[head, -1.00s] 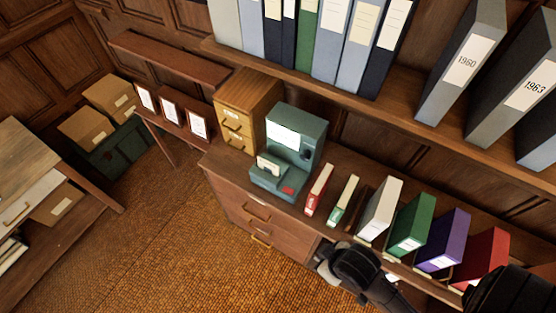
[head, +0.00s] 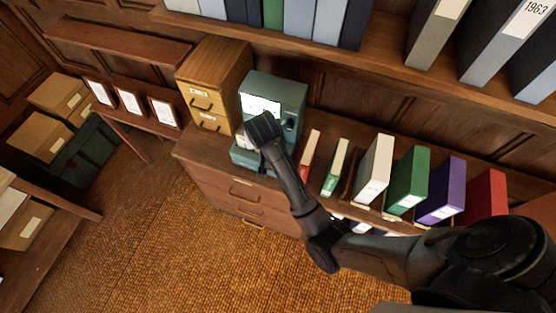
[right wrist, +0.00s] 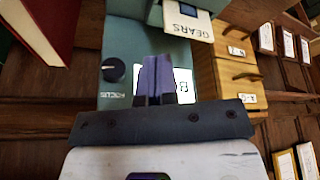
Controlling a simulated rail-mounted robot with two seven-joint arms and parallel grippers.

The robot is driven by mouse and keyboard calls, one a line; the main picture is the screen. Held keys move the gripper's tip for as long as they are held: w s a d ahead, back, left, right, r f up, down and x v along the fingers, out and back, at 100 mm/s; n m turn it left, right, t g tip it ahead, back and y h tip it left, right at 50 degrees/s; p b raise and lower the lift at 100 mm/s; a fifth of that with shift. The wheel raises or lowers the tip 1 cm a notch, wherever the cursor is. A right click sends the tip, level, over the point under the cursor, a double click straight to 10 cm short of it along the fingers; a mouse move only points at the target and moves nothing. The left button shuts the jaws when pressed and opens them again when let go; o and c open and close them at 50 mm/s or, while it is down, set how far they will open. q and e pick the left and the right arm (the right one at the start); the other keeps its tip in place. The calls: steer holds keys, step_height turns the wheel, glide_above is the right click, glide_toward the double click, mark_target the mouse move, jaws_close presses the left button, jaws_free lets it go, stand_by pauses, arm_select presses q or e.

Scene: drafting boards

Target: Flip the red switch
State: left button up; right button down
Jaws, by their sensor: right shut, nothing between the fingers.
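A teal reader machine (head: 288,95) stands on the cabinet, with a bright screen (head: 262,104). Its red switch is hidden behind my right arm in the head view and does not show in the right wrist view. My right gripper (right wrist: 156,78) is shut and empty, its two purple fingers together in front of the screen. In the head view the dark end of my right arm covers the machine's lower front. The wrist view also shows a black FOCUS knob (right wrist: 114,69) and a GEARS card (right wrist: 188,21). I cannot tell whether the fingers touch the machine. My left gripper is not in view.
A wooden drawer box (head: 214,85) stands left of the machine. A thin red binder (head: 310,153) and a thin green binder (head: 336,167) stand close on its right, with more binders beyond. A shelf of tall binders (head: 299,18) runs above.

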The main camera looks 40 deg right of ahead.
steer(key=d+f+m+g, duration=0.1)
steer(key=f+m, duration=0.1)
steer(key=f, duration=0.3)
steer(key=s+d+f+m, duration=0.1)
steer(key=f+m, duration=0.1)
steer(key=f, duration=0.2)
steer(key=d+f+m+g+p, duration=0.1)
steer(key=d+f+m, duration=0.1)
steer(key=f, duration=0.3)
steer(key=shift+s+d+f+g+h, duration=0.1)
steer(key=shift+s+f+g+h, duration=0.2)
steer(key=shift+s+f, duration=0.1)
steer(key=shift+f, duration=0.75)
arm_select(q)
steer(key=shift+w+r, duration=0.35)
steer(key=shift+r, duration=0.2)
arm_select(e)
steer(key=shift+f, duration=0.1)
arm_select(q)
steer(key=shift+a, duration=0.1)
